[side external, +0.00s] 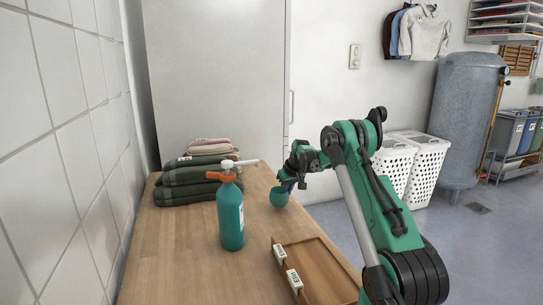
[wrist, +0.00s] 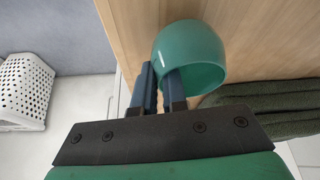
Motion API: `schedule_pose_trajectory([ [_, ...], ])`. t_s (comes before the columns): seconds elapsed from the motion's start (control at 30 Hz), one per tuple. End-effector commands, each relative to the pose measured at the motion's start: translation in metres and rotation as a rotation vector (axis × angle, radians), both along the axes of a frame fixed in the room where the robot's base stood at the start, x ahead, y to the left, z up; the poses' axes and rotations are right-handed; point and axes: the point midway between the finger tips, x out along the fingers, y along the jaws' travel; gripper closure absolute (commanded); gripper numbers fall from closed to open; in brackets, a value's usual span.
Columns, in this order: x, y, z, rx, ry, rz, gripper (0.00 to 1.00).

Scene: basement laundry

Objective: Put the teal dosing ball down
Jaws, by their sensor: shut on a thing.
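The teal dosing ball (side external: 279,197) is a small round cup, held low over the wooden table near its right edge. In the wrist view the ball (wrist: 186,48) has its open mouth turned toward the lower right. My gripper (side external: 288,184) is shut on the ball's rim. In the wrist view its blue fingers (wrist: 162,80) pinch the wall at the ball's lower left. I cannot tell whether the ball touches the table.
A teal spray bottle (side external: 231,215) with an orange and white head stands left of the ball. Folded dark green towels (side external: 190,185) lie behind it. A wooden tray (side external: 322,272) with labels sits at the table's front right. Bare tabletop (side external: 180,262) lies at the front left.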

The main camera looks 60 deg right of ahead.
Motion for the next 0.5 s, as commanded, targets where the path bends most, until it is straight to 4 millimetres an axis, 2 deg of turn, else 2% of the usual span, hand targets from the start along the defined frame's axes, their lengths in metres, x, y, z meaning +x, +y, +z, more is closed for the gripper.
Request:
schedule_pose_trajectory([
  [0.13, 0.000, 0.000, 0.032, 0.000, 0.000, 0.000, 1.00],
  [0.3, 0.000, 0.000, 0.089, 0.000, 0.000, 0.000, 1.00],
  [0.5, 0.000, 0.000, 0.141, 0.000, 0.000, 0.000, 1.00],
])
